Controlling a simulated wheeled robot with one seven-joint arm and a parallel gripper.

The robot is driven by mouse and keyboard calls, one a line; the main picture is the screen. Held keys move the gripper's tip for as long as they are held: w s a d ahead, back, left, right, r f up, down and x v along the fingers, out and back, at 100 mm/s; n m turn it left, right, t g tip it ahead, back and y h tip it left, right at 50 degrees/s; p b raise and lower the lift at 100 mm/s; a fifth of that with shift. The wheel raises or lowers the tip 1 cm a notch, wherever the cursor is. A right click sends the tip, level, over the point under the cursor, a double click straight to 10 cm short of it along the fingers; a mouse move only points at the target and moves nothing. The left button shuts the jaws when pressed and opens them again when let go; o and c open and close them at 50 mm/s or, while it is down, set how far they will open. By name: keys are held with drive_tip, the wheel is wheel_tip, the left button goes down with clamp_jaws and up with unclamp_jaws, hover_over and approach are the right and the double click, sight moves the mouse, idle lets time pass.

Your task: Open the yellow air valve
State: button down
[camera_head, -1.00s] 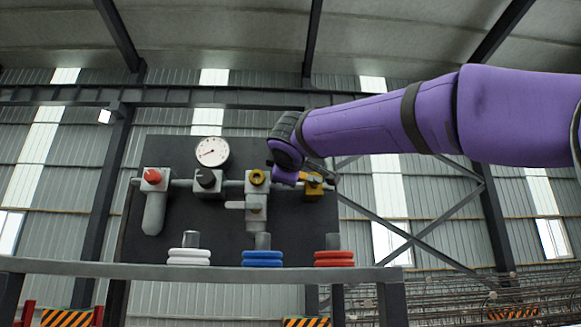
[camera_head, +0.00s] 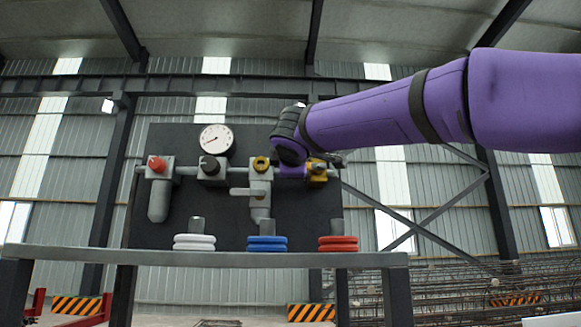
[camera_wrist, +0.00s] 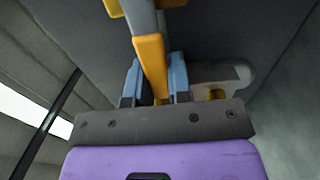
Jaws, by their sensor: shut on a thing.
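The yellow air valve (camera_head: 317,173) sits at the right end of the pipe row on a dark panel, partly covered by my wrist. In the wrist view its yellow lever (camera_wrist: 151,62) runs down between my two blue-grey fingers. My gripper (camera_wrist: 155,78) is shut on this lever, with a finger on either side. In the head view my purple arm reaches in from the right and its end is at the valve; the fingertips are hard to make out there.
The dark panel (camera_head: 190,218) also carries a round gauge (camera_head: 216,140), a red knob (camera_head: 157,164), a black knob (camera_head: 209,166) and a yellow ring fitting (camera_head: 261,164). White, blue and red coils (camera_head: 338,244) stand along a grey rail (camera_head: 200,258) in front.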

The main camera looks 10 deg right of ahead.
drive_tip(key=c, duration=1)
unclamp_jaws()
drive_tip(key=shift+c, duration=0.2)
drive_tip(key=s+a, duration=0.2)
drive_tip(key=s, duration=0.8)
drive_tip(key=shift+s, duration=0.3)
drive_tip(key=shift+a, duration=0.1)
